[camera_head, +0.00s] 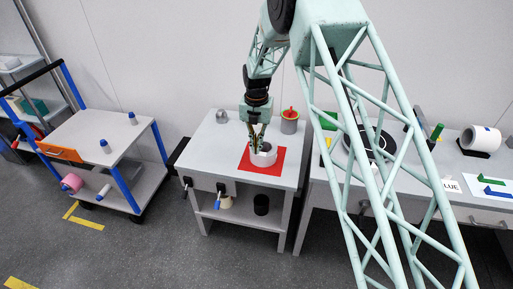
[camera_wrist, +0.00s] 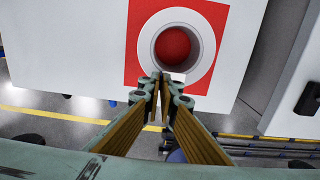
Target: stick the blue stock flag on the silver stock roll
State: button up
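A pale grey-white roll (camera_head: 263,157) stands on a red square mat (camera_head: 281,164) on the small cabinet in the head view. In the wrist view the roll (camera_wrist: 204,59) shows as a ring around a hollow core with red at its bottom. A blue flag-like strip (camera_head: 497,193) lies on a white sheet on the right bench, below a green one. My gripper (camera_wrist: 161,80) points down at the roll's near rim. Its fingertips nearly meet. I see nothing clearly held between them, and cannot tell if they touch the roll.
Another white roll (camera_head: 480,138) sits on a black base at the right bench. A grey cup with red content (camera_head: 289,121) and a grey dome (camera_head: 221,116) stand behind the mat. A trolley (camera_head: 93,137) is at left. My arm hides part of the right bench.

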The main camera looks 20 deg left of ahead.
jog(key=o, duration=0.5)
jog(key=shift+r, duration=0.1)
jog(key=shift+r, duration=5.95)
